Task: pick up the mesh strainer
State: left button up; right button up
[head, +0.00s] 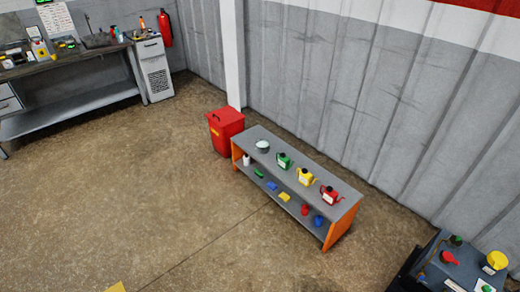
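A small round, bowl-like thing with a pale top and dark rim (262,146) sits at the left end of the top of a low grey shelf (274,140). It may be the mesh strainer, but it is too small to tell whether it has mesh. It stands apart from the green can (284,161) to its right. Neither of my grippers is in view.
A yellow can (305,177) and a red can (330,195) also stand on the shelf, with small items below. A red bin (226,131) is at its left end. A dark machine (447,262) is lower right.

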aim_at(457, 242)
jog(key=z, duration=1.9)
jog(key=i+j+z, duration=0.1)
jog(key=z, duration=0.4)
jog(key=i+j+z, duration=0.1)
jog(key=z, duration=0.35)
jog(key=j+z, duration=0.2)
jog(key=z, duration=0.3)
